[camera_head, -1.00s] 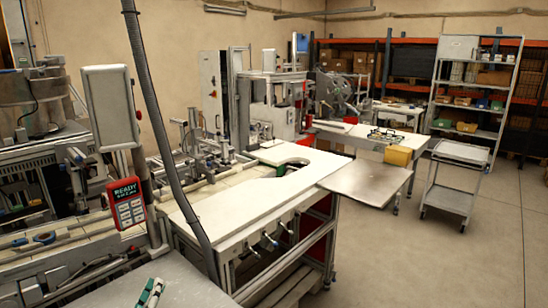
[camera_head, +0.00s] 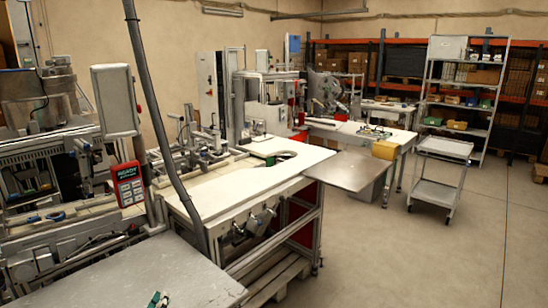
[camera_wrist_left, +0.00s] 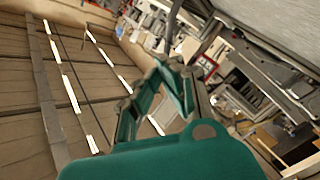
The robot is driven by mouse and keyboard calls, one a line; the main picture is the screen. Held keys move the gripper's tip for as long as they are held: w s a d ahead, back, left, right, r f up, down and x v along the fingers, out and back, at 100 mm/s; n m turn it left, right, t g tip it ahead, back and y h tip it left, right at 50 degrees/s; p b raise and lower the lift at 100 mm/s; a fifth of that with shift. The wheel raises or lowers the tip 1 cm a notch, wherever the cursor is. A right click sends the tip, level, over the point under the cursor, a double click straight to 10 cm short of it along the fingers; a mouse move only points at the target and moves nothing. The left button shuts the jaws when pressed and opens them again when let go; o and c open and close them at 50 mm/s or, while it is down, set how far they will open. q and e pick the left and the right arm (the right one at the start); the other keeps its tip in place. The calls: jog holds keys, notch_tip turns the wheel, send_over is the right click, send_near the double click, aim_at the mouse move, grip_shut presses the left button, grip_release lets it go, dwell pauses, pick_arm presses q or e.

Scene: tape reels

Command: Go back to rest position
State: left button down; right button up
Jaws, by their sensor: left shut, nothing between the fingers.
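My left gripper (camera_head: 155,299) shows only as small green and dark fingertips at the bottom edge of the head view, in front of the grey metal tabletop. In the left wrist view, its green fingers and linkage (camera_wrist_left: 165,95) rise from the green gripper body (camera_wrist_left: 160,160). The fingers are shut with nothing between them. The left wrist view is tilted, with beams and light strips on the left and shelves on the right. My right gripper is in neither view.
A grey metal tabletop (camera_head: 120,275) fills the lower left. Beyond it stand a white-topped workbench (camera_head: 215,195) and a red READY panel (camera_head: 129,184). A metal cart (camera_head: 438,190) stands at the right. The floor (camera_head: 400,265) at the lower right is clear.

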pick_arm(q)
jog(key=s+d+f+m+g+b, duration=0.1)
jog(key=s+d+f+m+g, duration=0.3)
jog(key=f, duration=0.8)
jog(key=s+a+f+g+h, duration=0.1)
jog(key=s+f, duration=0.4)
jog(key=f, duration=0.7)
jog(key=s+d+f+m+g+b, duration=0.1)
jog(key=s+d+f+g, duration=0.3)
jog(key=f, duration=0.7)
jog(key=s+a+f+m+g, duration=0.1)
jog(key=s+f+m+g, duration=0.1)
jog(key=s+f, duration=0.5)
jog(key=s+a+f+m+g, duration=0.1)
jog(key=s+f, duration=0.6)
jog(key=s, duration=1.1)
jog(key=s+a+f+m+g, duration=0.1)
jog(key=s+f+m+g, duration=0.3)
jog(key=s, duration=0.9)
notch_tip(320, 180, down, 4)
jog(key=shift+s+a+r+g+b, duration=0.1)
jog(key=shift+s+a+g+b, duration=0.1)
jog(key=shift+g+b, duration=0.25)
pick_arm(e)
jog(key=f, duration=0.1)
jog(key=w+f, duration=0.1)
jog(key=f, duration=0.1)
